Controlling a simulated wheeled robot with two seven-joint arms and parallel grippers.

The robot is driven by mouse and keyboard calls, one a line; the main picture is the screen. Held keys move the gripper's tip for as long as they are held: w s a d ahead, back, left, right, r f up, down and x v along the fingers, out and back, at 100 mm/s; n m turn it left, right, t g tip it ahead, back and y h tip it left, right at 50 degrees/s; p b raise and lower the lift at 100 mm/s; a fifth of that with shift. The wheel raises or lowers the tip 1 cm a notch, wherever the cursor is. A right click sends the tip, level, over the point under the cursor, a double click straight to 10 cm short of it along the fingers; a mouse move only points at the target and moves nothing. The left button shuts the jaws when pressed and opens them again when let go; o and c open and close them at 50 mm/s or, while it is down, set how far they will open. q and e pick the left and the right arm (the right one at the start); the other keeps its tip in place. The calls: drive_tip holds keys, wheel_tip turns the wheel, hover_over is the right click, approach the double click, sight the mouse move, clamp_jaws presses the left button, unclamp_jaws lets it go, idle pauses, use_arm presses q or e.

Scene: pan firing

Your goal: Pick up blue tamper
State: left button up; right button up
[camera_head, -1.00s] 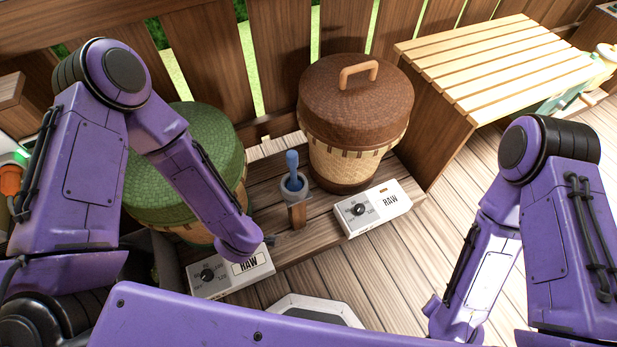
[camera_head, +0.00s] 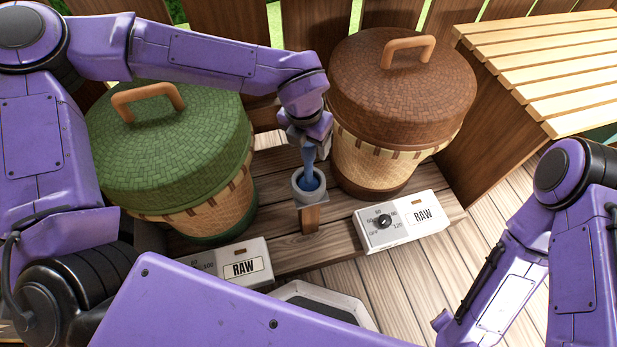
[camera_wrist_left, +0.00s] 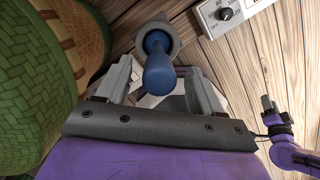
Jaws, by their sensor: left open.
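The blue tamper (camera_head: 308,177) stands upright in a small grey cup (camera_head: 298,190) on a wooden post between the two baskets. My left gripper (camera_head: 308,146) is directly above it, pointing down, and hides the tamper's top in the head view. In the left wrist view the tamper (camera_wrist_left: 157,68) lies between the two open fingers of the left gripper (camera_wrist_left: 158,88), with gaps showing on both sides. The grey cup (camera_wrist_left: 146,30) shows beyond it. My right arm is at the right edge of the head view; its gripper is not visible.
A green-lidded basket (camera_head: 175,150) stands left of the cup and a brown-lidded basket (camera_head: 400,85) stands right, both close to it. Two white dial boxes marked RAW, the right one (camera_head: 400,225) and the left one (camera_head: 235,262), sit in front. A slatted bench (camera_head: 550,60) is at upper right.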

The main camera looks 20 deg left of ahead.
use_arm(q)
drive_tip(key=f, duration=0.2)
drive_tip(key=shift+w+f, duration=0.25)
drive_tip(key=shift+f, duration=0.05)
drive_tip(key=shift+r, duration=0.15)
drive_tip(key=shift+c, duration=0.7)
clamp_jaws()
use_arm(e)
drive_tip(key=shift+f, duration=0.45)
use_arm(q)
wheel_tip(320, 180, up, 10)
drive_tip(key=p, duration=0.2)
drive_tip(key=shift+p, duration=0.4)
drive_tip(key=c, duration=0.7)
unclamp_jaws()
clamp_jaws()
use_arm(e)
wheel_tip(320, 180, up, 3)
drive_tip(key=shift+r, duration=0.1)
